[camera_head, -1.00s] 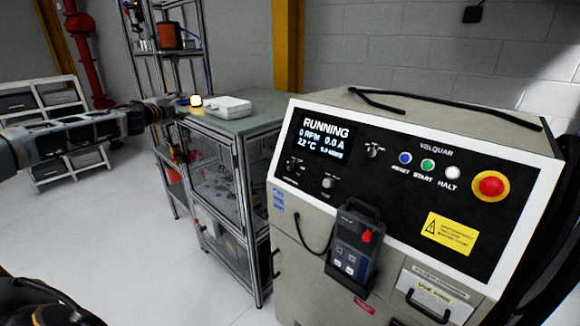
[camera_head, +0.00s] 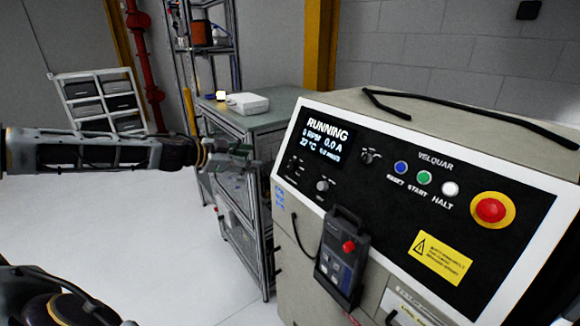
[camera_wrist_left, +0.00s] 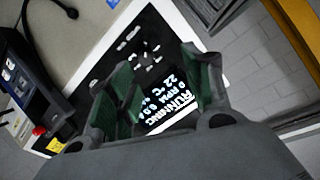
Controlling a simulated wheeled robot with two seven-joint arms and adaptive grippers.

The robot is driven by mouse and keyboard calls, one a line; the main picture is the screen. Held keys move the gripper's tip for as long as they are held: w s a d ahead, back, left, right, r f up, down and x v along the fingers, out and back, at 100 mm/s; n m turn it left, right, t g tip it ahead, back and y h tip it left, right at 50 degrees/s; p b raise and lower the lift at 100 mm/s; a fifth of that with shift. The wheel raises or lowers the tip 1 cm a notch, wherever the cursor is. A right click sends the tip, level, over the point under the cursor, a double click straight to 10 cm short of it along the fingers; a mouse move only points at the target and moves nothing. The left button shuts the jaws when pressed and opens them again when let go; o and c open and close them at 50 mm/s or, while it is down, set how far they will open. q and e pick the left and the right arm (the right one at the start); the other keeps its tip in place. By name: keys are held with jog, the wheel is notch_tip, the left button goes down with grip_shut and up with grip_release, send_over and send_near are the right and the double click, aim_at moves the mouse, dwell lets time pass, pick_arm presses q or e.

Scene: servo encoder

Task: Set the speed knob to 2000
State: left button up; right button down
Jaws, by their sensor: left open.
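The control panel (camera_head: 390,200) is black with a white frame and faces me at an angle. Its display (camera_head: 328,141) reads RUNNING, 0 RPM, 0.0 A, 22 °C. Small knobs sit on the panel: one right of the display (camera_head: 370,157) and one below it (camera_head: 322,185). Their labels are too small to read, so I cannot tell which is the speed knob. My left gripper (camera_head: 250,156) is open and empty, just left of the panel and apart from it. In the left wrist view, its green-padded fingers (camera_wrist_left: 160,78) partly cover the display (camera_wrist_left: 178,108); a knob (camera_wrist_left: 146,58) shows beyond them. My right gripper is not in view.
Blue, green and white buttons (camera_head: 424,178) and a red emergency stop (camera_head: 490,210) line the panel's right. A handheld pendant (camera_head: 343,255) with a cable hangs below the panel. A framed table (camera_head: 285,117) with a white box (camera_head: 248,103) stands behind my left gripper.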

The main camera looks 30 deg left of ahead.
pick_arm(q)
jog(key=n, duration=0.2)
jog(key=d+n+h, duration=0.1)
jog(key=n, duration=0.1)
jog(key=s+d+n, duration=0.1)
jog(key=n, duration=0.1)
jog(key=shift+d+f+n, duration=0.1)
jog(key=shift+d+n, duration=0.15)
jog(key=shift+n, duration=0.05)
jog(key=shift+w, duration=0.2)
